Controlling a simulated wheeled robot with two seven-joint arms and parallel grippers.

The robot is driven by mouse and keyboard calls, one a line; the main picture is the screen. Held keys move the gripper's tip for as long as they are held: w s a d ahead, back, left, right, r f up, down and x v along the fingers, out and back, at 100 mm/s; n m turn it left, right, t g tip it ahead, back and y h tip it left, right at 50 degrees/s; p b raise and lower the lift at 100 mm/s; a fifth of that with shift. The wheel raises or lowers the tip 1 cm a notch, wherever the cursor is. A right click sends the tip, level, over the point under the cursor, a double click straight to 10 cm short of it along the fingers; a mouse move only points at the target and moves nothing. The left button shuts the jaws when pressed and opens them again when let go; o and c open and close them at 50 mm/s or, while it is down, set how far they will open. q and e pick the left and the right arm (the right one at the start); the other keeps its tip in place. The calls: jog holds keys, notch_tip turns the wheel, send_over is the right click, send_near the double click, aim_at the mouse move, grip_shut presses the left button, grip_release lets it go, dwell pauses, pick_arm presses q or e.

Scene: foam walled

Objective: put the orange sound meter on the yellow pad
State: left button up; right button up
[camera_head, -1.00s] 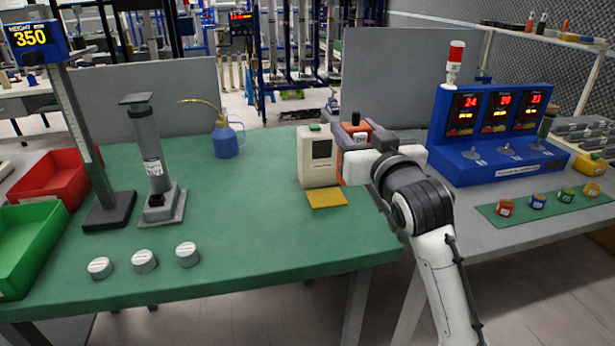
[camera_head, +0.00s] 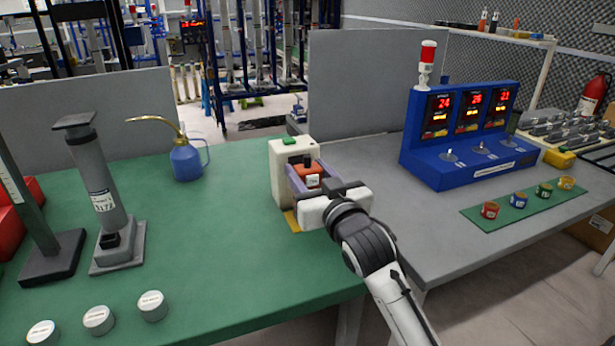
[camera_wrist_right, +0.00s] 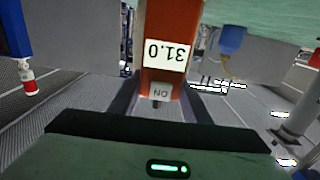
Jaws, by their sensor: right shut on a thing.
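The orange sound meter (camera_head: 309,171) is held between the fingers of my right gripper (camera_head: 313,181), just in front of a cream box. In the right wrist view the meter (camera_wrist_right: 169,40) shows a white "31.0" display and an "ON" label between the fingers. The yellow pad (camera_head: 291,222) lies on the green table at the foot of the cream box, mostly hidden under my right gripper. The meter is over or close to the pad; its lower end is hidden, so I cannot tell whether it touches. My left gripper is out of view.
The cream box (camera_head: 281,158) stands right behind the pad. A blue oil can (camera_head: 187,163) and a grey column device (camera_head: 103,195) stand to the left. A blue display console (camera_head: 463,135) stands on the grey table at right. The green table's middle is clear.

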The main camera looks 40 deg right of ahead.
jog(key=shift+f, duration=0.2)
jog(key=o, duration=0.8)
jog(key=shift+f, duration=0.15)
jog(key=shift+c, duration=0.2)
jog(key=o, duration=0.4)
jog(key=v, duration=1.2)
jog(key=shift+r, duration=0.25)
